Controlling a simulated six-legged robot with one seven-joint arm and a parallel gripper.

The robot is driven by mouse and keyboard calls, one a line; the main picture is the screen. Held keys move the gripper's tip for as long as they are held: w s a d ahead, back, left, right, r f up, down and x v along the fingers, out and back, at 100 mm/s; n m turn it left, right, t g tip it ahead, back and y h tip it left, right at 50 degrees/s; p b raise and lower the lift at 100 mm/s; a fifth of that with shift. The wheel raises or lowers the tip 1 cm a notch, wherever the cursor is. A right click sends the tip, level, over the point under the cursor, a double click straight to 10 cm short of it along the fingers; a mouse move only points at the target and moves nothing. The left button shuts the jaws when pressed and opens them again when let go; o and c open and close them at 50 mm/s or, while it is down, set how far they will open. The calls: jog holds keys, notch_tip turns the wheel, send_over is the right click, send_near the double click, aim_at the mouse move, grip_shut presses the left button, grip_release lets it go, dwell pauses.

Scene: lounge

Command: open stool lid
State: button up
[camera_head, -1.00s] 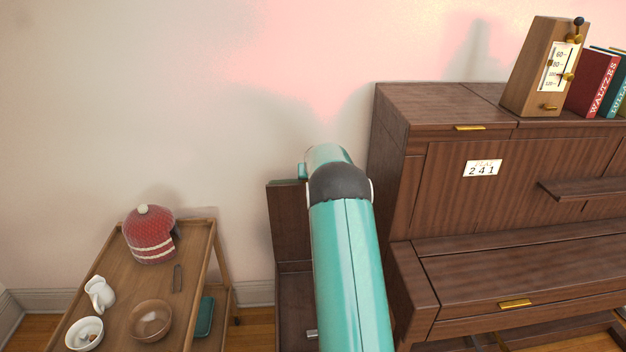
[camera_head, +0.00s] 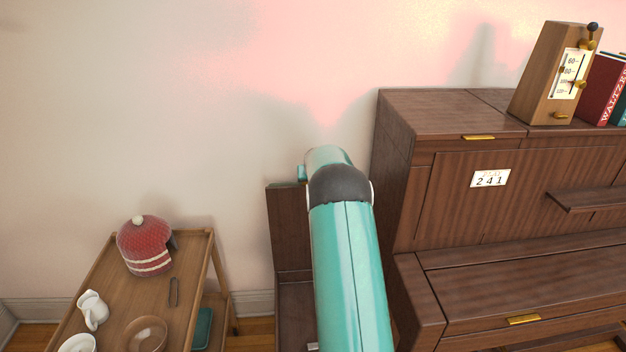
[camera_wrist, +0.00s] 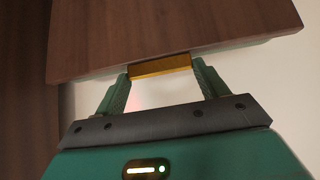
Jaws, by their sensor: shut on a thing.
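The stool's dark wooden lid (camera_head: 288,228) stands upright against the pale wall in the camera_head view, left of the piano. The dark stool body (camera_head: 296,300) shows below it, and my arm covers the right part of both. In the wrist view the wooden lid (camera_wrist: 170,30) fills the top, with a gold handle (camera_wrist: 160,67) on its near edge. My gripper (camera_wrist: 160,74) is shut on that handle, one green finger at each end. My gripper is hidden behind my arm in the camera_head view.
The upright piano (camera_head: 400,130) stands close on the right, bearing a wooden metronome (camera_head: 545,85) and books (camera_head: 605,90). A wooden trolley (camera_head: 190,300) stands left, with a red knitted cosy (camera_head: 145,250), a white jug (camera_head: 92,308) and bowls. Bare wall lies behind.

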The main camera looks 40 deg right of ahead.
jog(key=shift+w+d+r, duration=0.1)
jog(key=shift+r, duration=0.35)
jog(key=o, duration=1.4)
jog(key=shift+r, duration=0.1)
jog(key=v, duration=1.3)
jog(key=shift+s+a, duration=0.25)
jog(key=shift+a, duration=0.05)
